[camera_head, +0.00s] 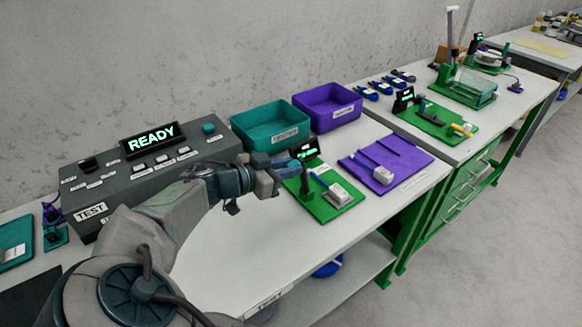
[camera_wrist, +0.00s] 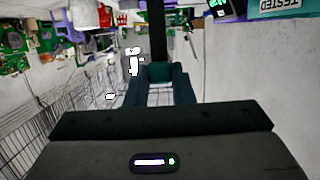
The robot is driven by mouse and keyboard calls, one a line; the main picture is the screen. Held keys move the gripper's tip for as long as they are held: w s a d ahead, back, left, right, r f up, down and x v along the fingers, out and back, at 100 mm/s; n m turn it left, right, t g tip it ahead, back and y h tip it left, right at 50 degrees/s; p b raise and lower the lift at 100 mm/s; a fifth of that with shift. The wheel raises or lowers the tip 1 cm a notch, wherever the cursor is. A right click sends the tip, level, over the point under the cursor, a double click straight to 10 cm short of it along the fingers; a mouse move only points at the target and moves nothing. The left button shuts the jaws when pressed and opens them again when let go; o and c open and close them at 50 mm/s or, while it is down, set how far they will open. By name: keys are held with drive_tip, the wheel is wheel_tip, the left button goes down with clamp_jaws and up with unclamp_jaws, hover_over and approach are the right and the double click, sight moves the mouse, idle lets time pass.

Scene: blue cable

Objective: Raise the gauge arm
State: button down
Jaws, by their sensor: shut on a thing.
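The gauge stands on a green base plate (camera_head: 325,212) on the near bench. It has a dark upright post (camera_head: 306,184) and a small display (camera_head: 305,149) with green characters. A white block (camera_head: 338,195) lies on the plate, with a blue piece beside it. My gripper (camera_head: 288,166) is at the gauge's upper left, above the plate. In the wrist view its teal fingers (camera_wrist: 163,82) are shut around the end of a dark bar (camera_wrist: 157,32), which looks like the gauge arm. The grip hides where the bar joins the gauge in the head view.
A teal bin (camera_head: 262,140) and a purple bin (camera_head: 330,120) stand behind the gauge. A purple plate (camera_head: 410,155) lies to its right. The grey test box (camera_head: 125,195) showing READY is at the left. The front bench top (camera_head: 230,262) is clear.

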drive_tip(key=shift+s+f, duration=0.15)
drive_tip(key=shift+f, duration=0.2)
drive_tip(key=c, duration=1.2)
unclamp_jaws()
drive_tip(key=shift+a, duration=0.1)
drive_tip(key=shift+c, duration=0.2)
drive_tip(key=shift+r, duration=0.1)
drive_tip(key=v, duration=1.3)
drive_tip(key=shift+s+a+r, duration=0.2)
drive_tip(key=shift+a, duration=0.1)
